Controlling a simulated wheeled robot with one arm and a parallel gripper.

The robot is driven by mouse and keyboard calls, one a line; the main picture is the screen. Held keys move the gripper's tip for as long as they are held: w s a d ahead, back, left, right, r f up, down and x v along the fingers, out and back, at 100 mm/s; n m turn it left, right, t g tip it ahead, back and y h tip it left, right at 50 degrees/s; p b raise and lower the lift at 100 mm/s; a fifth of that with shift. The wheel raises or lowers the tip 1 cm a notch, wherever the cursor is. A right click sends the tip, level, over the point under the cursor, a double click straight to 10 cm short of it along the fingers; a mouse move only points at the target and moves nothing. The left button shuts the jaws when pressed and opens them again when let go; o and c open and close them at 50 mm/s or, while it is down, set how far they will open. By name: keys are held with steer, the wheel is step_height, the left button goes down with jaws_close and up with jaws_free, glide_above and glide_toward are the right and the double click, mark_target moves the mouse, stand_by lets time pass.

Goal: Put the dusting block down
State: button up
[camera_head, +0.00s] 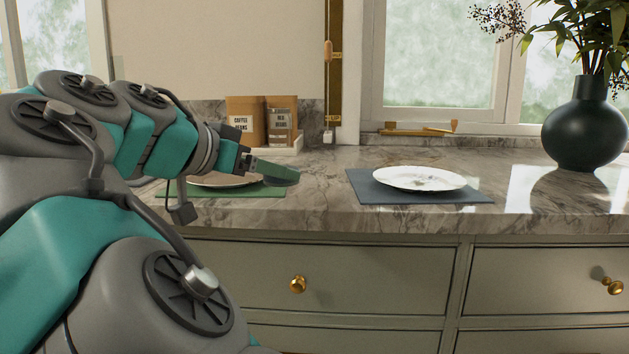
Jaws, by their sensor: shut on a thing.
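My gripper (252,163) reaches in from the left over the marble counter. It is shut on the dusting block (278,173), a green wedge-shaped piece with a grey underside. The block sticks out to the right from the jaws, in front of the left plate's right side in the picture. I cannot tell whether its underside touches anything. A white plate (412,178) with dark specks lies on a dark blue mat (455,196) to the right, apart from the block. Another plate (205,181) lies on a green mat (262,191), partly hidden by my arm.
The marble counter (325,205) has bare room between the mats and right of the blue mat. A dark vase (585,135) with leaves stands at the right. Brown containers (246,122) sit on a white tray at the back. Drawers (370,275) front the counter.

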steer(key=p, duration=0.1)
glide_above(307, 195)
steer(key=shift+s+a+f, duration=0.15)
steer(key=shift+s+f, duration=0.15)
steer(key=shift+f, duration=0.2)
steer(key=shift+w+f+p, duration=0.2)
steer(key=shift+f, duration=0.7)
steer(key=shift+w+f+p, duration=0.15)
steer(key=shift+f+p, duration=0.05)
steer(key=shift+f, duration=0.7)
steer(key=o, duration=1.5)
steer(key=shift+f, duration=0.1)
steer(key=shift+c, duration=0.2)
steer(key=shift+r, duration=0.2)
steer(key=b+v, duration=0.1)
steer(key=v, duration=1)
steer(key=shift+s, duration=0.4)
steer(key=shift+a+r, duration=0.1)
